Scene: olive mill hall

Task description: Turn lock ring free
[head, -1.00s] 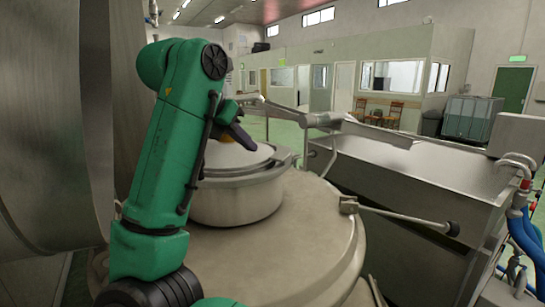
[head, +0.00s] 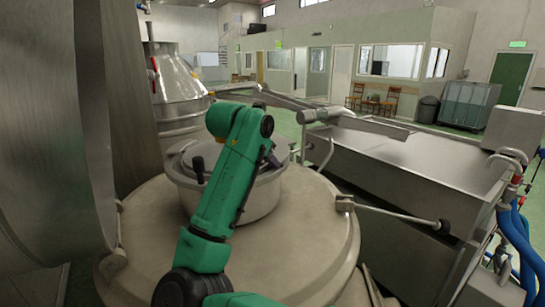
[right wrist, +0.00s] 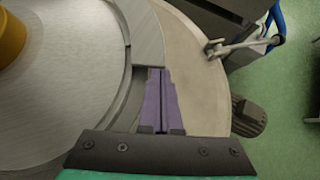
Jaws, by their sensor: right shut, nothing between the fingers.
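The steel lock ring (head: 180,178) circles the top of the round neck on the vessel, partly hidden behind my right arm. A black knob (head: 198,164) stands up at its left side. My right gripper (head: 272,158) is at the ring's far right side, its dark purple fingers partly hidden by the wrist. In the right wrist view the purple fingers (right wrist: 159,80) are shut and empty, beside or over a bright steel rim segment (right wrist: 144,35). I cannot tell whether they touch it. The flat lid (right wrist: 70,85) fills the left there. My left gripper is out of view.
A large steel drum (head: 45,120) closes off the left. A conical steel vessel (head: 175,80) stands behind.

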